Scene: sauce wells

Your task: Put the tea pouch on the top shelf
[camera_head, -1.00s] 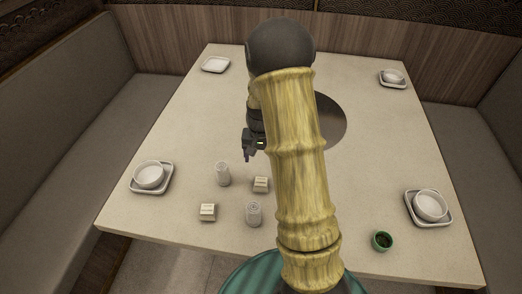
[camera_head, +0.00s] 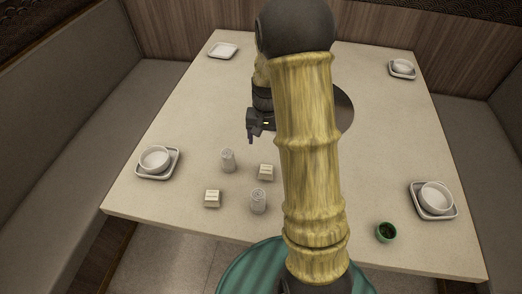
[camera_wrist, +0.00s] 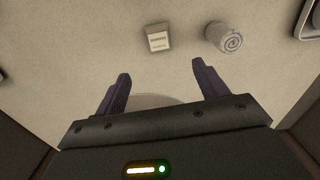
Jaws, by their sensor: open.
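I cannot make out a tea pouch or a shelf in either view. My gripper (camera_head: 251,138) is over the table, left of my arm in the head view. In the wrist view my gripper (camera_wrist: 160,82) has its two dark fingers spread apart with nothing between them. A small pale box with a printed label (camera_wrist: 158,38) lies beyond the fingertips, apart from them. A pale rolled or cylindrical item (camera_wrist: 224,38) is to its right. My arm hides part of the table's middle.
The table (camera_head: 190,120) carries two small boxes (camera_head: 212,198) (camera_head: 266,172), two cylinders (camera_head: 228,160) (camera_head: 258,200) and a green cup (camera_head: 386,232) with dark contents. Bowls on plates (camera_head: 155,160) (camera_head: 434,198) (camera_head: 402,68) and a plate (camera_head: 223,51) stand near the edges. Benches flank the table.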

